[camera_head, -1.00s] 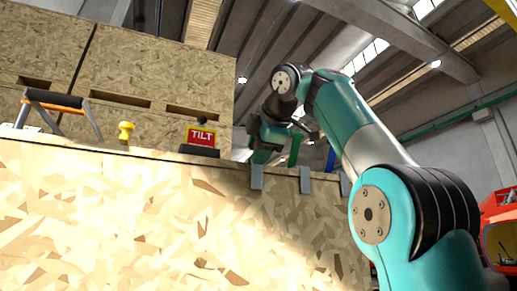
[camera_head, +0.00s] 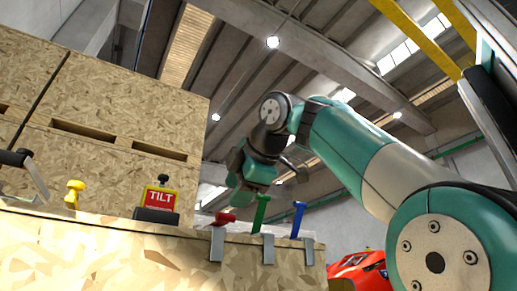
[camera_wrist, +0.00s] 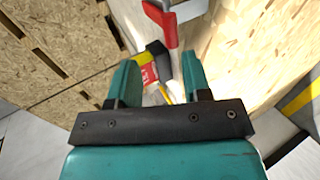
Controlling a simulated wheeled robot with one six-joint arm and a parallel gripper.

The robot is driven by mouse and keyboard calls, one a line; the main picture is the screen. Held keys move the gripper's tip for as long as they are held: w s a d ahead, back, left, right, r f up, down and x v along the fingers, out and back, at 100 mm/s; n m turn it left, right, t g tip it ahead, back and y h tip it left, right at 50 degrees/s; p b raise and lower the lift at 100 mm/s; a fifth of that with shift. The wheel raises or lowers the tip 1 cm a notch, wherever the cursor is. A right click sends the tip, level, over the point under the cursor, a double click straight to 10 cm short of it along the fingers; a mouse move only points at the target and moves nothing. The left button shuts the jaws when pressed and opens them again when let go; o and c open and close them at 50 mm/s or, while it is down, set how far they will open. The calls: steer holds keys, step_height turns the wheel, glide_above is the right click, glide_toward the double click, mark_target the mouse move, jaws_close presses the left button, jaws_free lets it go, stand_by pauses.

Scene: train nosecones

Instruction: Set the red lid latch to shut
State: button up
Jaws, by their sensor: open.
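The red lid latch (camera_head: 223,219) is at the top edge of the wooden crate in the head view, its handle lying low on a grey bracket (camera_head: 217,245). A green latch (camera_head: 260,213) and a blue latch (camera_head: 298,219) stand upright to its right. My gripper (camera_head: 246,190) hangs above the red and green latches. In the wrist view my gripper (camera_wrist: 160,78) is open, with nothing held between its teal fingers. The red latch handle (camera_wrist: 165,25) shows just beyond the fingertips, at the top of that view. I cannot tell whether anything touches it.
A red TILT sign (camera_head: 160,201) on a black base and a yellow knob (camera_head: 74,194) stand on the crate (camera_head: 110,255), left of the latches. A black-and-grey handle (camera_head: 20,165) is at far left. Tall wooden boxes (camera_head: 110,120) rise behind. A red object (camera_head: 355,268) is at lower right.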

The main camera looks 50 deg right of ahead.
steer(key=b+v, duration=0.1)
steer(key=v, duration=0.7)
steer(key=shift+s+r+b, duration=0.2)
steer(key=shift+s+b, duration=0.15)
steer(key=w+a+f+g+y, duration=0.2)
steer(key=w+a+f+y, duration=0.1)
steer(key=w+f, duration=0.65)
steer(key=w+a+f+m+g+y, duration=0.15)
steer(key=a+f, duration=0.25)
steer(key=f, duration=0.5)
steer(key=w+a+f+m+g+y, duration=0.15)
steer(key=a+f, duration=0.25)
steer(key=f, duration=0.5)
steer(key=s+a+f+m+g+y, duration=0.1)
steer(key=s+a+f+g, duration=0.1)
steer(key=s+f, duration=0.3)
steer(key=s+a+f+m+g+y, duration=0.1)
steer(key=s+a+f, duration=0.3)
steer(key=f, duration=0.8)
steer(key=s+a+f+m+g+p, duration=0.1)
steer(key=s+a+f+g, duration=0.2)
steer(key=f, duration=0.5)
steer(key=s+g, duration=0.1)
steer(key=s, duration=0.1)
steer(key=shift+s+f+m+y, duration=0.2)
steer(key=shift+s+m+y, duration=0.15)
steer(key=shift+m+y, duration=0.05)
